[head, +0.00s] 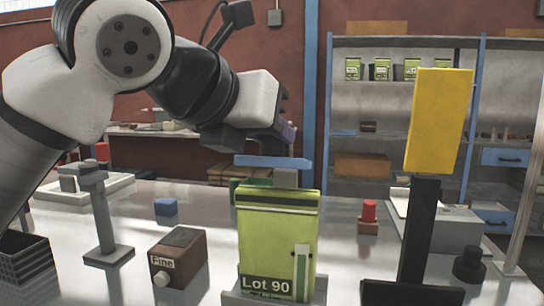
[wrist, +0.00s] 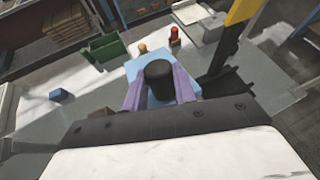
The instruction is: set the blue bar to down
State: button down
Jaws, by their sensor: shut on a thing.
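The blue bar (head: 272,162) lies level just above a green packet labelled "Lot 90" (head: 277,240), with a small grey block (head: 286,178) under its right part. In the wrist view the bar (wrist: 137,68) shows as a light blue plate beneath a black knob (wrist: 158,72). My gripper (wrist: 158,88) has its purple fingers closed on both sides of this knob. In the head view my gripper (head: 286,132) is right above the bar, its fingertips mostly hidden by the arm. The gap between bar and packet top is small.
A yellow block on a black stand (head: 438,120) rises at the right. A brown box labelled "Fine" (head: 179,257), a grey post (head: 102,215) and a black crate (head: 25,265) stand at the left. A red-topped piece (head: 368,215) and a small blue block (head: 165,206) sit farther back.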

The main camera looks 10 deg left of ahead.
aim_at(264, 160)
jog(key=shift+s+f+m+t+h+b, duration=0.15)
jog(key=shift+s+f+t+b, duration=0.25)
jog(key=shift+f+t+b, duration=0.85)
jog(key=shift+s+f+m+t+h+b, duration=0.15)
jog(key=shift+s+f+t+b, duration=0.25)
jog(key=shift+b, duration=1.5)
jog(key=shift+f, duration=0.1)
jog(key=c, duration=1.1)
grip_release()
jog(key=v, duration=1.3)
jog(key=shift+s+a+p, duration=0.15)
jog(key=shift+s+p, duration=0.15)
jog(key=shift+s, duration=0.05)
